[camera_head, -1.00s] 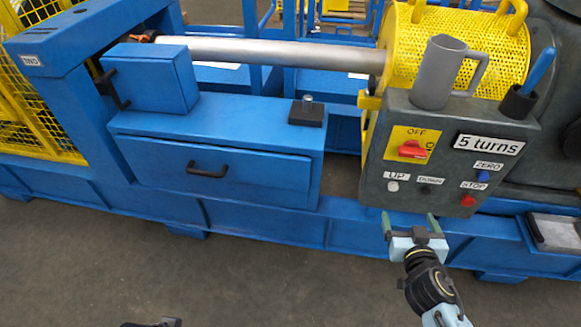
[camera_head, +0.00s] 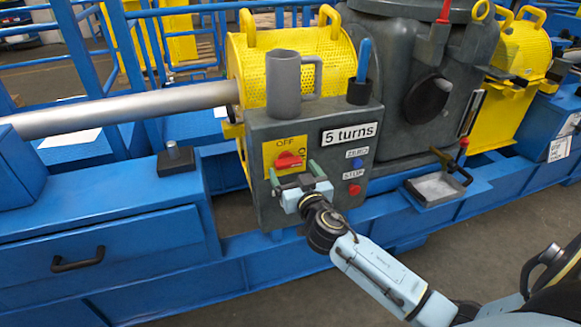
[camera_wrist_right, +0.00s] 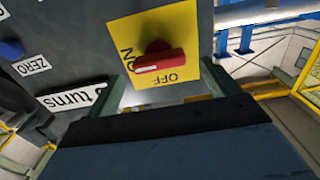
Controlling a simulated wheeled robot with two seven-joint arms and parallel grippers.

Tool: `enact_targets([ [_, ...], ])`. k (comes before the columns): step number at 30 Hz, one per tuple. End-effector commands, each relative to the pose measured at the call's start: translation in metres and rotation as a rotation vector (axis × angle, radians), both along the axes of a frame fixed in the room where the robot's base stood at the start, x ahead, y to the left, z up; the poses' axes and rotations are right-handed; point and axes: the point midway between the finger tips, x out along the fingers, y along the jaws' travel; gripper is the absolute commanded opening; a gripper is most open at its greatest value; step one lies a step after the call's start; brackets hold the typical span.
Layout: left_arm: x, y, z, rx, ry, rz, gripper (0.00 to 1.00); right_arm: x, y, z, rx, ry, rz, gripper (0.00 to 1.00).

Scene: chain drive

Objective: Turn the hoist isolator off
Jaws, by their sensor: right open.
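The hoist isolator is a red rotary knob (camera_head: 289,160) on a yellow plate (camera_head: 272,149) on the front of the grey control box (camera_head: 262,196). OFF is printed above it and ON at its right. The knob's bar lies roughly level, along the ON side. My right gripper (camera_head: 294,174) is open and empty, its fingertips just below the knob and spread to either side. In the right wrist view the knob (camera_wrist_right: 160,61) appears upside down between the two fingers, with a gap to the gripper's palm. My left gripper is out of view.
A grey mug (camera_head: 285,85) and a dark holder (camera_head: 359,92) with a blue-handled tool stand on the box. A "5 turns" label (camera_head: 349,133), blue ZERO button (camera_head: 357,163) and red STOP button (camera_head: 354,189) are close to the right.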

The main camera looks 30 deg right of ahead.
Motion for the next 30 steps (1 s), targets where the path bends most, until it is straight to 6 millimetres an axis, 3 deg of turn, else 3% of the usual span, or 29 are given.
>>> enact_targets([
  [7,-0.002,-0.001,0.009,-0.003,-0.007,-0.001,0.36,0.026,-0.006,-0.001,-0.001,0.001,-0.001,0.87],
  [18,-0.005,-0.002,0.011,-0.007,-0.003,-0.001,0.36,0.029,-0.007,0.0,0.0,0.001,-0.001,0.87],
  [28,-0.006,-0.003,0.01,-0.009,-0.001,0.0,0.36,0.029,-0.007,0.0,0.0,0.001,-0.001,0.44],
  [30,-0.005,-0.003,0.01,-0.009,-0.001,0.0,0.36,0.029,-0.007,0.0,0.0,0.001,-0.001,0.43],
])
